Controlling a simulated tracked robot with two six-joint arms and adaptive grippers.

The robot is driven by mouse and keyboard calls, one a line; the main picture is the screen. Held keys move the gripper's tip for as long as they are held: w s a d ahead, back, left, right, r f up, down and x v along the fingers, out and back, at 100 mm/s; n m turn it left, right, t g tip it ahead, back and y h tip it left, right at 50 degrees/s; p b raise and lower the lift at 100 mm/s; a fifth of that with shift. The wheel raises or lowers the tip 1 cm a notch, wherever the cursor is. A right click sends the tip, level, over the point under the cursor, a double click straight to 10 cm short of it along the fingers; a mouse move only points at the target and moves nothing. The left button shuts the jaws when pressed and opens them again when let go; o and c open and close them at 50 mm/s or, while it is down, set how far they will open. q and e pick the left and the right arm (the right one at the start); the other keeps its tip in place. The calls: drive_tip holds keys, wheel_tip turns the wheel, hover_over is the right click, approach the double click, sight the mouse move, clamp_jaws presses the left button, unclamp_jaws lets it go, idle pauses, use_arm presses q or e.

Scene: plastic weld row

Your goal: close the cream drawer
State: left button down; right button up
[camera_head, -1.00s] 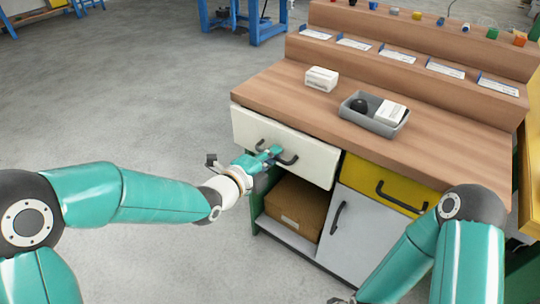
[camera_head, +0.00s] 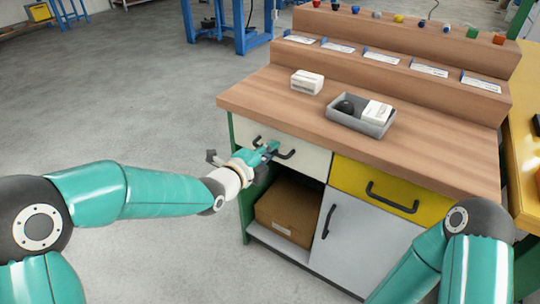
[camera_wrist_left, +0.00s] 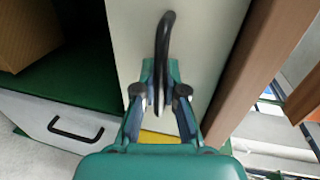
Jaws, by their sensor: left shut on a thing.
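The cream drawer (camera_head: 311,157) is at the upper left of the workbench, under the worktop. Its front looks about level with the yellow drawer front beside it; a small gap cannot be ruled out. My left gripper (camera_head: 271,150) is at the dark bar handle (camera_head: 288,155) of this drawer. In the left wrist view the gripper (camera_wrist_left: 161,100) is shut on the handle (camera_wrist_left: 165,35), with the cream drawer front (camera_wrist_left: 211,45) behind it. The gripper hides part of the handle. My right arm shows at the lower right, but its gripper is out of view.
The yellow drawer (camera_head: 386,190) and a grey cabinet door (camera_head: 350,240) are to the right. A cardboard box (camera_head: 289,210) sits in the open shelf below. On the worktop (camera_head: 255,95) are a white box (camera_head: 307,82) and a grey tray (camera_head: 345,121). The floor at left is clear.

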use_arm(q)
drive_tip(key=shift+w+d, duration=0.1)
drive_tip(key=c, duration=1.2)
unclamp_jaws()
drive_tip(key=shift+w, duration=0.1)
drive_tip(key=shift+s, duration=0.3)
drive_tip(key=v, duration=1.1)
drive_tip(key=shift+s+a, duration=0.2)
